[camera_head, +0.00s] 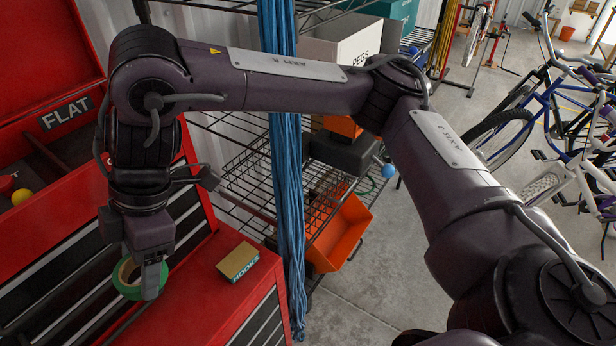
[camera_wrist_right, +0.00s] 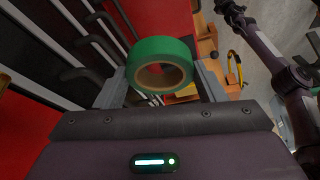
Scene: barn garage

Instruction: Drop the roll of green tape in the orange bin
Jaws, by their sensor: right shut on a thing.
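The roll of green tape (camera_head: 128,278) hangs at the lower left in the head view, held by my right gripper (camera_head: 150,280). In the right wrist view the roll of green tape (camera_wrist_right: 160,66) sits between the two fingers of my right gripper (camera_wrist_right: 163,84). The gripper is shut on it, above the red tool chest (camera_head: 216,252). The orange bin (camera_head: 340,232) is right of the gripper in the head view, tilted with its opening showing, by the wire rack. My left gripper is not in view.
A blue rope bundle (camera_head: 281,180) hangs between the gripper and the orange bin. A small box marked HOOKS (camera_head: 238,262) lies on the red chest. A black wire rack (camera_head: 245,178) stands behind. Bicycles (camera_head: 545,120) stand at the right, with bare concrete floor (camera_head: 385,250) nearer.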

